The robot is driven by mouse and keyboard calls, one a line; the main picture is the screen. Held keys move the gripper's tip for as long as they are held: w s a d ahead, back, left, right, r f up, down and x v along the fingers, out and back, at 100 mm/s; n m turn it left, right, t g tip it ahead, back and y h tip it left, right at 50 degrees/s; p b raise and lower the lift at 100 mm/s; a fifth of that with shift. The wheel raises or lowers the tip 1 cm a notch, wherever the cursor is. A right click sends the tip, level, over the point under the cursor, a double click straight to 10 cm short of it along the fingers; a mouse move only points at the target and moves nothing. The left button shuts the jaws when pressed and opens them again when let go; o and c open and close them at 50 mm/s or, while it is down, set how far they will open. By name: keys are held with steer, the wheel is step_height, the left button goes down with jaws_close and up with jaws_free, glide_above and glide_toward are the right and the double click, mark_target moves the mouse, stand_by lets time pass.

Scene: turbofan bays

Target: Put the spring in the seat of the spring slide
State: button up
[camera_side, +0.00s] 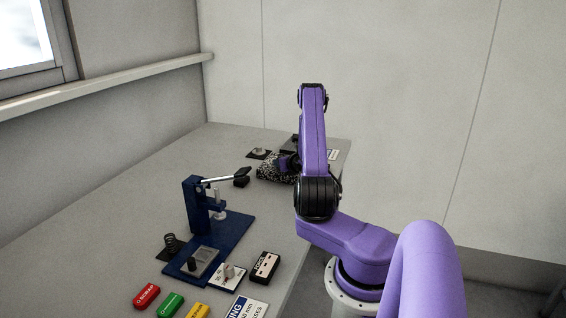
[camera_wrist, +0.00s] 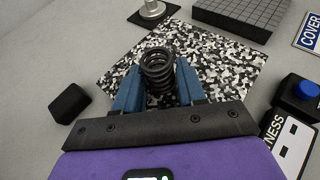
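A dark coil spring (camera_wrist: 158,70) stands between the blue fingers of my gripper (camera_wrist: 158,85) in the wrist view, over a black-and-white speckled mat (camera_wrist: 225,70). A finger lies close on each side of it; whether they press on it, and whether it touches the mat, I cannot tell. In the side view my gripper (camera_side: 285,163) is low at the mat (camera_side: 270,172), and the spring there is hidden. Another dark spring (camera_side: 171,243) stands beside a blue fixture (camera_side: 236,235) with a toggle clamp. I cannot make out for certain which part is the spring slide.
A grey block (camera_side: 201,262) sits at the fixture's front. A white plate with a pin (camera_side: 228,274) and a dark labelled box (camera_side: 264,267) are to its right. Red, green and yellow tags lie in front. A black block (camera_wrist: 69,103) and a blue button (camera_wrist: 305,89) flank my gripper.

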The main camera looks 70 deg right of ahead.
steer(key=shift+o, duration=0.9)
steer(key=shift+r, duration=0.2)
steer(key=v, duration=1.1)
steer(key=shift+o, duration=0.5)
steer(key=shift+s+a+r, duration=0.2)
steer(key=shift+s+a, duration=0.1)
steer(key=shift+s, duration=0.05)
